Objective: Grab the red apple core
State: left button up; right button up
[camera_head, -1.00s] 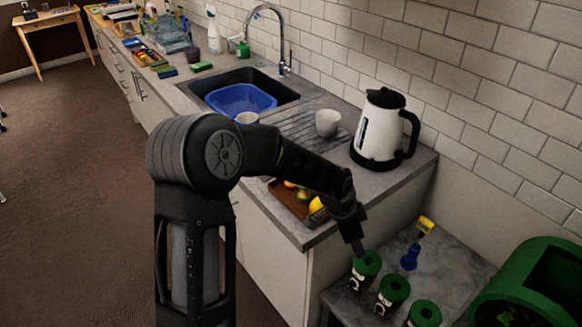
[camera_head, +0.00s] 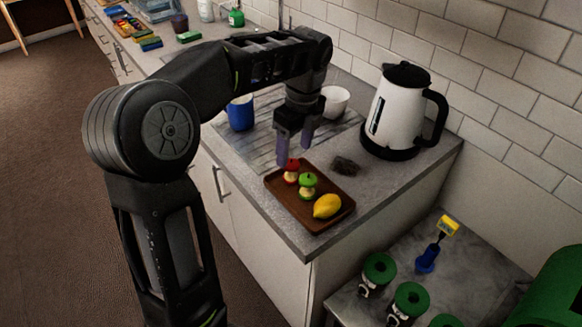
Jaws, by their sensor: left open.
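The red apple core (camera_head: 291,171) stands at the far left part of a brown wooden tray (camera_head: 289,208) on the counter. A green apple core (camera_head: 308,186) stands close beside it, and a yellow lemon (camera_head: 327,206) lies nearer the front of the tray. My left gripper (camera_head: 295,154) points down just above the red apple core. Its fingers are apart, with nothing seen between them. One fingertip is close to the core's top; I cannot tell whether they touch. My right gripper is not in view.
A white kettle (camera_head: 393,110) stands right of the tray, with a dark lump (camera_head: 345,165) between them. A blue mug (camera_head: 241,114) and a white cup (camera_head: 335,102) stand behind on the drainer. Green-topped containers (camera_head: 379,269) and a blue-yellow tool (camera_head: 428,259) occupy the lower table.

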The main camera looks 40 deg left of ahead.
aim_at(292, 163)
pick_arm(q)
jog(key=shift+s+d+r, duration=0.25)
jog(key=shift+s, duration=0.05)
jog(key=shift+w+a+f, duration=0.1)
jog(key=shift+a+f, duration=0.05)
jog(key=shift+f, duration=0.4)
jog(key=shift+w+a+f, duration=0.1)
jog(key=shift+f, duration=0.75)
jog(key=shift+s+f, duration=0.1)
jog(key=f, duration=0.3)
jog(key=a+f+p, duration=0.1)
jog(key=f, duration=0.1)
jog(key=shift+d, duration=0.1)
jog(key=shift+c, duration=0.4)
grip_shut()
